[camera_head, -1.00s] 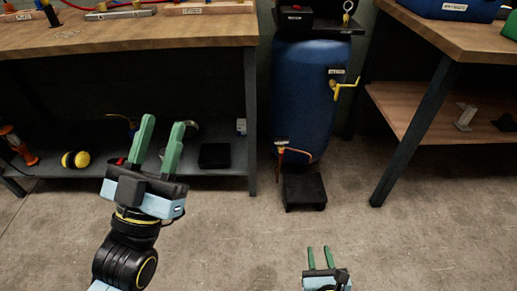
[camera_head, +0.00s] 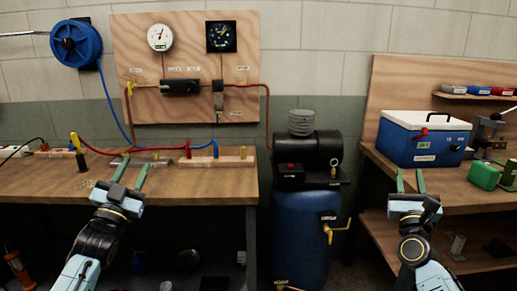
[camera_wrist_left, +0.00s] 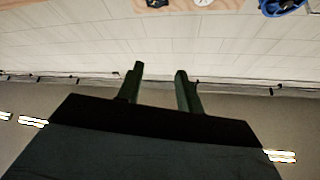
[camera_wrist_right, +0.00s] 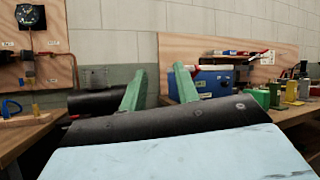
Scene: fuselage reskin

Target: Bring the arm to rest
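My left gripper (camera_head: 131,172) is raised in front of the left workbench, with its two green fingers apart and nothing between them. In the left wrist view its fingers (camera_wrist_left: 159,86) stand apart against the wall and ceiling. My right gripper (camera_head: 411,181) is raised in front of the right workbench, fingers apart and empty. In the right wrist view its fingers (camera_wrist_right: 158,87) are also apart with nothing between them. Neither gripper visibly holds anything.
The left workbench (camera_head: 190,183) carries wooden blocks with hoses. A blue compressor tank (camera_head: 300,235) stands between the benches. A blue-and-white cooler (camera_head: 423,140) and a green case (camera_head: 484,175) sit on the right workbench. A gauge board (camera_head: 188,95) and blue hose reel (camera_head: 76,44) are on the wall.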

